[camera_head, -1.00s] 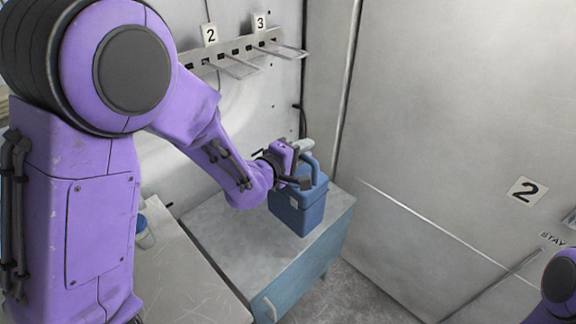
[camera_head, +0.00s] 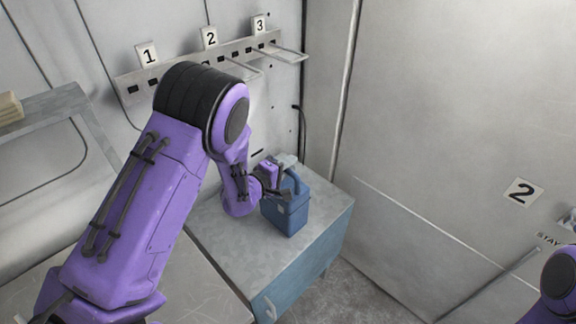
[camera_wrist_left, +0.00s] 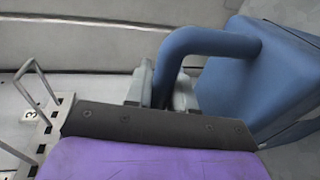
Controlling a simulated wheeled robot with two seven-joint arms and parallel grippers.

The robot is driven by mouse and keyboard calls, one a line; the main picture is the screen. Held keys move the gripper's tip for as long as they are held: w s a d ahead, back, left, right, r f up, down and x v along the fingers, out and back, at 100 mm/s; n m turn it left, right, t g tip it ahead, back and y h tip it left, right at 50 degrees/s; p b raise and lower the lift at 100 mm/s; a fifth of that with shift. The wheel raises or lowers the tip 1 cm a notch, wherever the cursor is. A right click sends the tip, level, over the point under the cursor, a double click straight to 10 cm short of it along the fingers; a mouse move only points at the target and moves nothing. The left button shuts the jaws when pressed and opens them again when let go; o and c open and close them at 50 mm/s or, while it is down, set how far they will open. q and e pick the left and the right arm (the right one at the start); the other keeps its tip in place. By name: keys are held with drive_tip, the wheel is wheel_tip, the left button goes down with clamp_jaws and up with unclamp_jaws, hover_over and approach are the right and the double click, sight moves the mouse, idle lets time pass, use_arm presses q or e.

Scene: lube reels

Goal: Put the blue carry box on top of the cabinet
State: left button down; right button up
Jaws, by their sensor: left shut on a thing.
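The blue carry box (camera_head: 286,213) is upright over the middle of the cabinet's grey top (camera_head: 235,250). Its base looks at or very near that surface; I cannot tell whether it touches. My left gripper (camera_head: 281,189) is shut on the box's handle, at the upper side of the box. In the left wrist view the thick blue handle (camera_wrist_left: 205,42) curves down into the grey fingers (camera_wrist_left: 165,90), and the box body (camera_wrist_left: 265,80) fills the right side. The fingertips are partly hidden by the handle. My right gripper is out of view.
A wall rail with hooks (camera_head: 200,66), labelled 1, 2 and 3, runs behind the cabinet. A pale bench top (camera_head: 185,280) adjoins its left side. A large panel marked 2 (camera_head: 430,130) stands to the right. Cabinet top left and right of the box is clear.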

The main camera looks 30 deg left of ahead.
use_arm(q)
drive_tip(key=shift+s+f, duration=0.1)
drive_tip(key=c, duration=1)
unclamp_jaws()
drive_tip(key=shift+o, duration=0.2)
drive_tip(key=shift+r, duration=0.2)
drive_tip(key=b+v, duration=0.3)
drive_tip(key=v, duration=0.9)
drive_tip(key=shift+b, duration=0.3)
drive_tip(key=shift+s, duration=0.15)
